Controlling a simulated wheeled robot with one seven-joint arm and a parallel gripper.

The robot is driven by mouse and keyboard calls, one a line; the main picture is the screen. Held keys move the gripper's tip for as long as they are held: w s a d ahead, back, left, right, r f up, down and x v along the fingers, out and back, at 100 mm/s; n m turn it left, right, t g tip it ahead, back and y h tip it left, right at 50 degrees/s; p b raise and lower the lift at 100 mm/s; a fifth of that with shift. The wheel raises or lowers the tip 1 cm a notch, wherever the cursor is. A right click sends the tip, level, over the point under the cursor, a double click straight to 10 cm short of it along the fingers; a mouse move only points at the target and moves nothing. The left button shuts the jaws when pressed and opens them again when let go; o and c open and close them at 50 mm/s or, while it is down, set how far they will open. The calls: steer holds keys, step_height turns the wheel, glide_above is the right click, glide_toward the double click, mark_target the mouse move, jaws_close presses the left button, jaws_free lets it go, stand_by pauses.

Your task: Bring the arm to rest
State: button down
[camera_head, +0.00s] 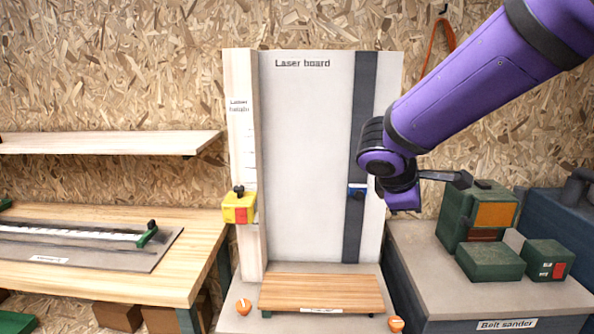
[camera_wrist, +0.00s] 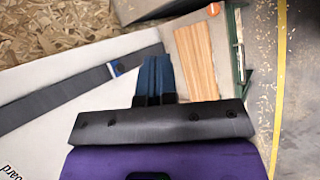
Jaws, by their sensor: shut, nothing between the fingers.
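My purple arm reaches in from the upper right in the head view, and its wrist end hangs in front of the right edge of the laser board (camera_head: 305,160). My gripper (camera_wrist: 157,62) shows in the wrist view as two blue fingers side by side, shut and empty. In the head view I cannot make out the fingertips. A small blue slider (camera_head: 357,190) sits on the dark vertical strip of the board, just left of my wrist in the picture. The slider (camera_wrist: 117,68) also shows in the wrist view, left of the fingers and apart from them.
A yellow block with a red patch (camera_head: 238,208) is on the board's left post. A wooden plank (camera_head: 320,294) lies at the board's foot, between two orange knobs. The green belt sander (camera_head: 478,215) stands on the right bench. A workbench (camera_head: 90,275) and shelf (camera_head: 110,142) are at left.

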steer(key=s+d+r+m+g+y, duration=0.2)
steer(key=s+d+r+m+y, duration=0.15)
steer(key=s+d+m, duration=0.65)
steer(key=s+a+r+m+t+y, duration=0.1)
steer(key=s+m, duration=0.1)
steer(key=s, duration=0.4)
steer(key=s+a+r+m+y, duration=0.1)
steer(key=s+r+m+y, duration=0.1)
steer(key=s, duration=0.5)
steer(key=shift+s+t, duration=0.15)
steer(key=shift+t, duration=0.25)
